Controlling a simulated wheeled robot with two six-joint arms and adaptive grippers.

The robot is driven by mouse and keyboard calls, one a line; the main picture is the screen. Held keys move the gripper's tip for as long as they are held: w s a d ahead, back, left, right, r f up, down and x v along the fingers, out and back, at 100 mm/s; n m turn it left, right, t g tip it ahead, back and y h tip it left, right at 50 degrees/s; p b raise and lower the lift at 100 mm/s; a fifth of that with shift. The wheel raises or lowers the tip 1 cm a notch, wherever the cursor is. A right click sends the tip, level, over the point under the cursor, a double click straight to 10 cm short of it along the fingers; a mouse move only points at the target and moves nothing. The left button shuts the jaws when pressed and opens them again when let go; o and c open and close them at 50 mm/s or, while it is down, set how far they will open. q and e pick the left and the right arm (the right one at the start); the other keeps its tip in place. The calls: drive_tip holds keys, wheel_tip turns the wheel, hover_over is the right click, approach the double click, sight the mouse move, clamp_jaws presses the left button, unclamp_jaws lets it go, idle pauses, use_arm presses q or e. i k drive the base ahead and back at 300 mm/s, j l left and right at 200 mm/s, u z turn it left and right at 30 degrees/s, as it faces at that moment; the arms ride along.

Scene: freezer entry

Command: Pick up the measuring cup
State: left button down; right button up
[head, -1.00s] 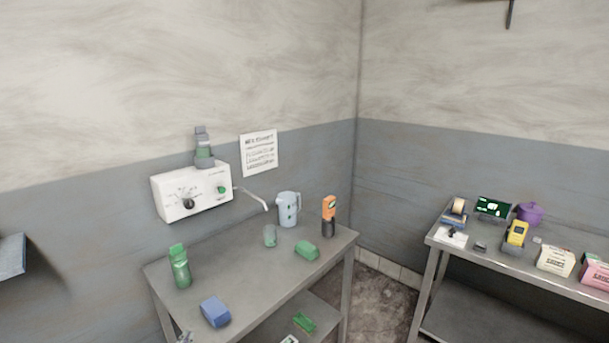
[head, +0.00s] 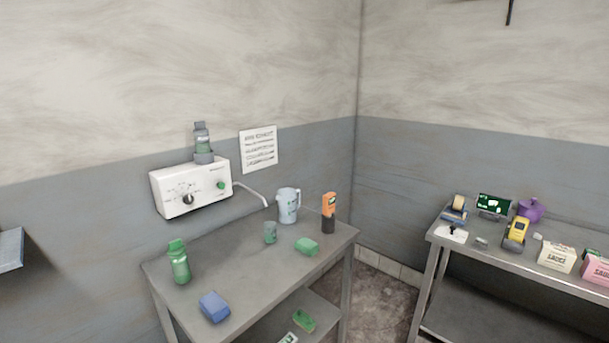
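An orange and black handheld device (head: 328,212) stands upright to the right of the measuring cup. Neither of my grippers is in the head view, and nothing is touching the measuring cup.
The left table also holds a green bottle (head: 179,262), a blue block (head: 214,307) and a green block (head: 307,246). A white wall dispenser (head: 190,190) has a spout reaching near the measuring cup. A second metal table (head: 500,252) at right is crowded. Floor shows between tables.

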sight(270, 232)
drive_tip(key=u, duration=3.1)
drive_tip(key=z, duration=2.85)
drive_tip(key=i+l+u, duration=0.1)
drive_tip(key=l, duration=0.25)
drive_tip(key=i+l+u, duration=0.25)
drive_tip(key=i+l, duration=0.15)
drive_tip(key=l, duration=0.35)
drive_tip(key=i+l+u, duration=0.15)
drive_tip(key=l, duration=0.25)
drive_tip(key=i+l+u, duration=0.1)
drive_tip(key=l, duration=0.3)
